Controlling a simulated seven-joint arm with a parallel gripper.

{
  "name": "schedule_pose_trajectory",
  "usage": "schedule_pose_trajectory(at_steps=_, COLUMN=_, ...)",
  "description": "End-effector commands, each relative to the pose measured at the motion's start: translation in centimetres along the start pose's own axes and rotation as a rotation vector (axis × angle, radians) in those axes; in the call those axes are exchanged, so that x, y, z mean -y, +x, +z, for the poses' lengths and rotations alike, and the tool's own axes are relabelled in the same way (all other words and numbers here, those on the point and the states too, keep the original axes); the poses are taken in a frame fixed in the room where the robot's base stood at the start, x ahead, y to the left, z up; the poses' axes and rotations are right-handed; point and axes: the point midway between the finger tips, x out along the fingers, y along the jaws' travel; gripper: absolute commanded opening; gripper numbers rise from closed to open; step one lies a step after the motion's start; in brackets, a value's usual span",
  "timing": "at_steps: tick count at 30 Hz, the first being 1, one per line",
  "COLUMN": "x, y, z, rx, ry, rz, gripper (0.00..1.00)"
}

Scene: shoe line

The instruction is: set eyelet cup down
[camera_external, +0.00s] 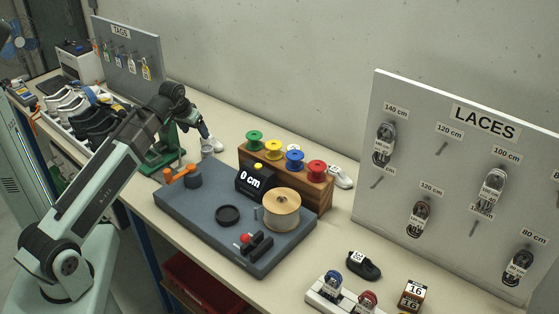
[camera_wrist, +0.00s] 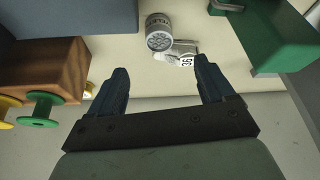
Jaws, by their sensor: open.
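The eyelet cup, a small grey metal cup (camera_wrist: 159,32) with a printed label, stands on the cream bench in the wrist view, beyond my fingertips. In the outside view the cup (camera_external: 207,148) is on the bench behind the grey-blue station board, just right of the green press. My gripper (camera_wrist: 160,78) is open, with its two dark fingers wide apart and nothing between them. The cup is apart from both fingers. In the outside view my gripper (camera_external: 206,134) is above and close to the cup; its fingers are too small there to make out.
A white tag marked 36 (camera_wrist: 186,60) lies beside the cup. The green press (camera_external: 163,148) is on one side, the wooden spool rack (camera_external: 290,181) on the other. The board (camera_external: 190,207) carries a 0 cm counter (camera_external: 252,182). Bench around the cup is partly clear.

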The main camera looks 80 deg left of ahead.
Motion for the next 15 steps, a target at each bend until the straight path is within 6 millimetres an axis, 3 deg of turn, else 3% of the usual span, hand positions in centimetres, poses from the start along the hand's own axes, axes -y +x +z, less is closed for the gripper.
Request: schedule_pose_trajectory(at_steps=15, x=0.0, y=6.5, z=-0.1, rx=0.004, ry=0.0, rz=0.0, gripper=0.82)
